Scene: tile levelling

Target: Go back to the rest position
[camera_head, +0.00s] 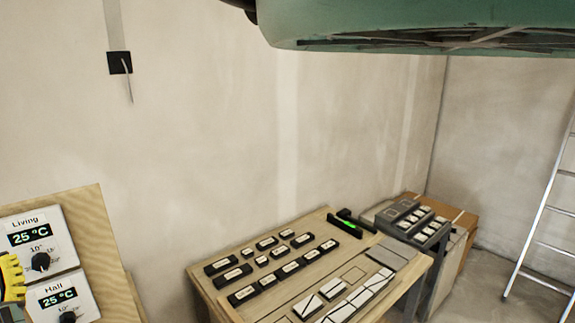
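My gripper is not seen in the head view. The wooden workbench (312,221) stands against the wall at the lower middle. Several black pieces with white labels lie in rows on it. A row of white tiles (372,288) lies near its front right edge, and grey tiles (391,254) lie at its right end. A black tool with a bright green part (345,223), perhaps a level, lies at the back right of the bench.
A teal-green shape (400,28) that I cannot identify fills the top right. A grey rack (410,222) stands right of the bench and a ladder (541,208) at far right. A board (95,215) with two 25 °C thermostat panels (38,241) and a yellow glove-like thing (11,278) is at lower left.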

